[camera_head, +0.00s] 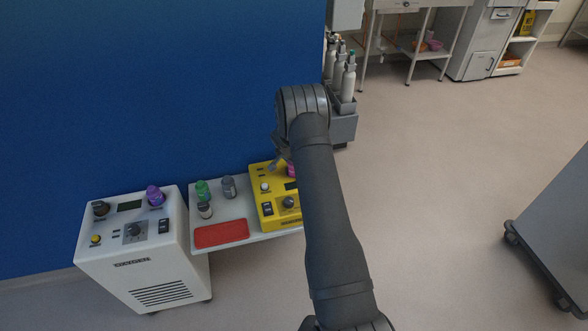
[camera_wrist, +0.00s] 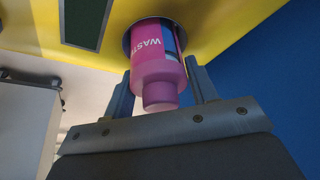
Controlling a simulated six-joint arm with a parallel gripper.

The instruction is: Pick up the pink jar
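In the head view only a small part of the pink jar (camera_head: 291,170) shows beside my arm. My gripper (camera_wrist: 163,88) has one finger on each side of the jar. The fingers are apart, with a narrow gap visible between each finger and the jar. In the head view my gripper (camera_head: 278,155) is mostly hidden behind my arm at the yellow device (camera_head: 266,211).
Left of the yellow device, a green jar (camera_head: 202,191), a grey jar (camera_head: 229,187) and a dark-capped jar (camera_head: 205,210) stand on a pale table (camera_head: 246,202) with a red mat (camera_head: 221,233). A white machine (camera_head: 160,268) carries a purple jar (camera_head: 155,196). A blue wall (camera_head: 150,100) rises behind.

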